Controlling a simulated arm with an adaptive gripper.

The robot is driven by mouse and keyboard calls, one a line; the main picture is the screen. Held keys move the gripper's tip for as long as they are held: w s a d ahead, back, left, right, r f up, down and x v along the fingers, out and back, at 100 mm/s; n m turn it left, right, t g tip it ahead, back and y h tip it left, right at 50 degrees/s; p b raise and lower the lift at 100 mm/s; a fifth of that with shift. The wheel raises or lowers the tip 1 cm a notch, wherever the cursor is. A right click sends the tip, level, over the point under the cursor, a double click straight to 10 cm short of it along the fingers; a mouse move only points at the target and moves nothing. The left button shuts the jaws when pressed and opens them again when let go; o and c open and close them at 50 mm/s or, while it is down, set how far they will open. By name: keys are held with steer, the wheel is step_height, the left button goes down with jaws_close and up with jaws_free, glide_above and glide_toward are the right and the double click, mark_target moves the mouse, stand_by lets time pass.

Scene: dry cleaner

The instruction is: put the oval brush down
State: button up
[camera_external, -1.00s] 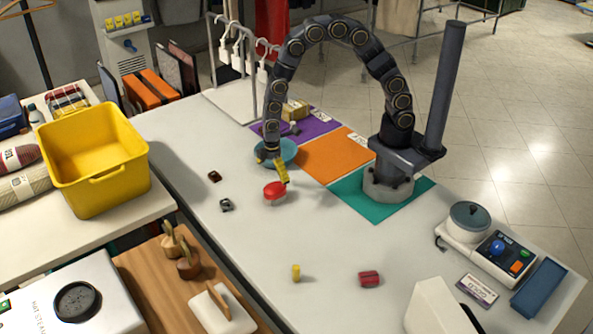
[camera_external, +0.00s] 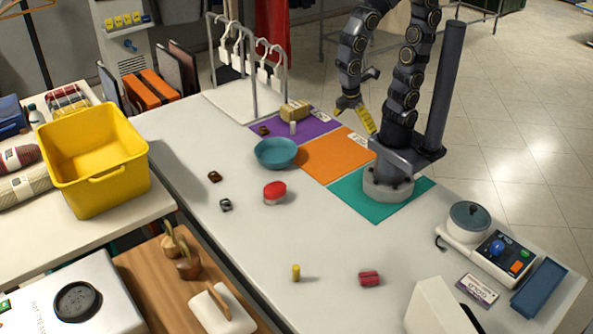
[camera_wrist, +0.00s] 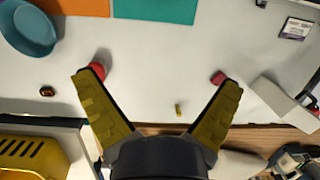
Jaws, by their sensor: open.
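The oval brush, as far as I can tell the red-topped oval piece (camera_external: 274,191) with a pale underside, rests on the grey-white counter (camera_external: 235,245) in front of the teal bowl (camera_external: 276,153). In the wrist view the red piece (camera_wrist: 98,69) shows partly behind the left finger.
Purple (camera_external: 318,128), orange (camera_external: 325,160) and green (camera_external: 345,195) mats lie along the counter's far side. Small dark pieces (camera_external: 215,176), a yellow cylinder (camera_external: 296,272) and a dark-red block (camera_external: 369,278) stand apart on the counter.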

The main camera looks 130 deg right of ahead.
steer(key=s+a+r, duration=0.1)
steer(key=s+r, duration=0.2)
steer(key=s, duration=0.2)
steer(key=shift+t, duration=0.3)
